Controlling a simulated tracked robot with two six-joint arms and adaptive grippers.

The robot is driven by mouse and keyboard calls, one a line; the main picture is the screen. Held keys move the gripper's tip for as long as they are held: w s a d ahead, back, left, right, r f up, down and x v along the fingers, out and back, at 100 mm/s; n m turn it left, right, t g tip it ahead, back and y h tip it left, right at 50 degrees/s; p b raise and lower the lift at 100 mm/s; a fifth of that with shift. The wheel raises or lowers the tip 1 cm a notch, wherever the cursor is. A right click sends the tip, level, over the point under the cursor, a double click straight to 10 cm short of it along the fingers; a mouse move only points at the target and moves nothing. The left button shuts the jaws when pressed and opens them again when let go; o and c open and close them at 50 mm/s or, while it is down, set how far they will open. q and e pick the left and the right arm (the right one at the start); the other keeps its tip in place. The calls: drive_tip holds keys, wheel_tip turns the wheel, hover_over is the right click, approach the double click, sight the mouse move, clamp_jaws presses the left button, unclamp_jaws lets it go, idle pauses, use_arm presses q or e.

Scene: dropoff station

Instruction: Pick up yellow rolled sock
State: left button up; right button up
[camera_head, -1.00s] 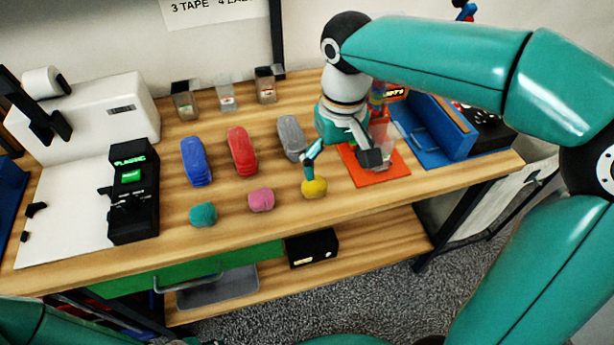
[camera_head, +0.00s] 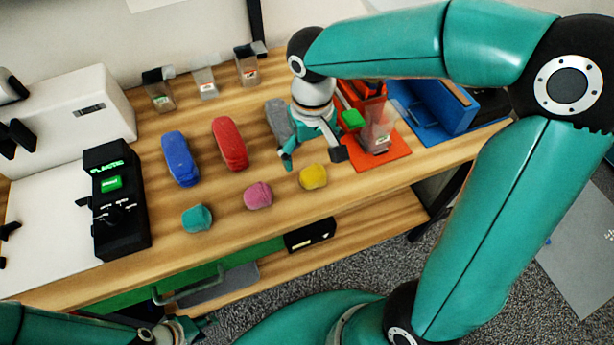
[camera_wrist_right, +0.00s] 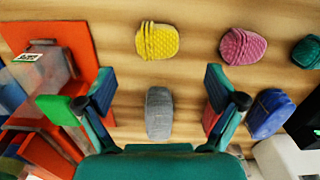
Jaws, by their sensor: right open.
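The yellow rolled sock (camera_head: 313,176) lies on the wooden table near its front edge, right of the pink rolled sock (camera_head: 258,195). My right gripper (camera_head: 313,158) is open and empty, above the table just behind the yellow sock. In the right wrist view the yellow sock (camera_wrist_right: 158,41) is fully visible, beyond the open fingers (camera_wrist_right: 160,85) and roughly centred between them. A grey rolled item (camera_wrist_right: 159,112) shows lower between the fingers; in the head view my gripper partly hides it. My left gripper (camera_head: 188,326) shows only partly at the bottom left; its jaws are unclear.
A teal rolled sock (camera_head: 197,218) lies left of the pink one. Blue (camera_head: 180,158) and red (camera_head: 230,143) rolled items lie behind. An orange tray (camera_head: 392,151) with a clear container and a blue bin (camera_head: 440,105) stand right. A black device (camera_head: 118,205) stands left.

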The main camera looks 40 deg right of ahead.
sight(312, 171)
drive_tip(key=shift+d+f, duration=0.15)
drive_tip(key=shift+f, duration=3.7)
drive_tip(key=c, duration=1.2)
